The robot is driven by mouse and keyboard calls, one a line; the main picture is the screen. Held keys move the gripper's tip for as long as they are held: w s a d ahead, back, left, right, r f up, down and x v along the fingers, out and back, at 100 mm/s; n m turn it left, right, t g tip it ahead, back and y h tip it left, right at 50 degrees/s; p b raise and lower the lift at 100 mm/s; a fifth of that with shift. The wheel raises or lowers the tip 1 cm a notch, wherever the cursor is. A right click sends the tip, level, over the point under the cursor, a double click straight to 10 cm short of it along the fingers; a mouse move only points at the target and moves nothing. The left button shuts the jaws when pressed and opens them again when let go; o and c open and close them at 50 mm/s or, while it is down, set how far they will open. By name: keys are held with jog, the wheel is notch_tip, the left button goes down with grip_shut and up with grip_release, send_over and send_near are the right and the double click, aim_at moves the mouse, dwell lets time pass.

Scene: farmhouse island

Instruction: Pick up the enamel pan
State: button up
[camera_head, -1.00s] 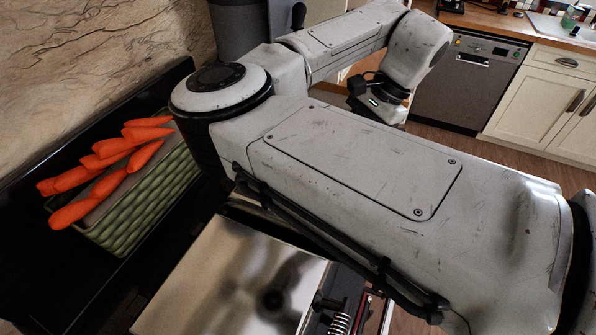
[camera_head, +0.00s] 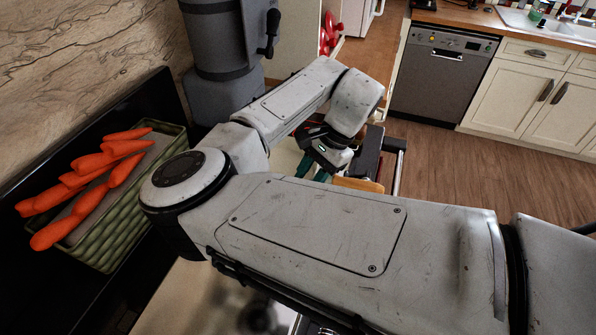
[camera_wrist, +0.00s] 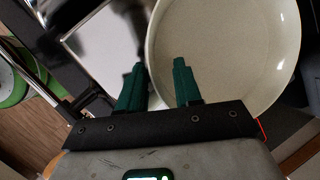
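In the wrist view the enamel pan (camera_wrist: 225,50) is a round, cream-coloured pan filling the upper right. My gripper (camera_wrist: 158,66) has two green fingers standing apart with nothing visibly clamped between them. The left finger shows outside the pan's edge and the right finger shows over its inside, so the rim passes between them in the picture. I cannot tell how far the fingertips are above or below the rim. In the head view my gripper (camera_head: 314,170) is at the far end of the arm, and my arm hides most of what lies below it.
A green woven basket with carrots (camera_head: 112,232) stands on a black surface at the left. A shiny metal surface (camera_wrist: 105,40) lies left of the pan. A grey dishwasher (camera_head: 442,75) and cream cabinets stand at the back right. The wooden floor (camera_head: 450,160) there is clear.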

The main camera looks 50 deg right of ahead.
grip_shut()
jog(key=shift+r, duration=0.1)
dwell(1.2)
